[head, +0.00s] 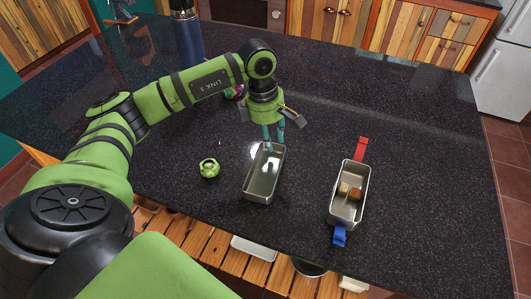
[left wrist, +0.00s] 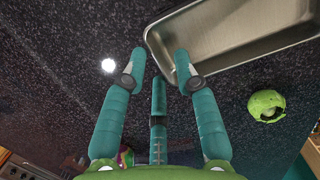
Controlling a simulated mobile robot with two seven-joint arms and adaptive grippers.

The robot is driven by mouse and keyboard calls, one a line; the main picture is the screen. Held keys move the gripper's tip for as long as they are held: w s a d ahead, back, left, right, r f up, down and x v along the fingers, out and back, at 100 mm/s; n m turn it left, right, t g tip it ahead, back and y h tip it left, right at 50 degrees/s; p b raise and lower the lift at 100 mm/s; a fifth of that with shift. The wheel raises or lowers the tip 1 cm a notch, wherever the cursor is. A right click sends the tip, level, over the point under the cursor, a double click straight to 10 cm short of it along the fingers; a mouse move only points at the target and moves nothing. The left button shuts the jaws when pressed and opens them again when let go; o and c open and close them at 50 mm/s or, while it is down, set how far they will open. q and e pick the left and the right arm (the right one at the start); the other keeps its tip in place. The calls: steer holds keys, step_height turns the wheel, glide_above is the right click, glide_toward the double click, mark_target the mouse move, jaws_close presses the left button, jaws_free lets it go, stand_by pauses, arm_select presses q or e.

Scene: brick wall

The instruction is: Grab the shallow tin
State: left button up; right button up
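An empty metal tin (head: 251,187) with low walls lies open side up on the dark counter, in front of my left gripper (head: 273,141). My left gripper points down at the tin's far end with its teal fingers apart and nothing held. In the left wrist view, the tin (left wrist: 235,30) fills the top right. One fingertip of the gripper (left wrist: 158,62) overlaps the tin's rim in the picture; I cannot tell whether they touch. A second metal tin (head: 341,212) with small brown pieces inside stands to the right. My right gripper is not in view.
A green round object (head: 209,168) sits left of the empty tin. A dark blue bottle (head: 187,35) stands at the back. The counter's right side is clear.

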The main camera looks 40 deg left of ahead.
arm_select(q)
steer(key=shift+w+d+f, duration=0.1)
steer(key=shift+d+f, duration=0.05)
steer(key=shift+f, duration=0.85)
jaws_close()
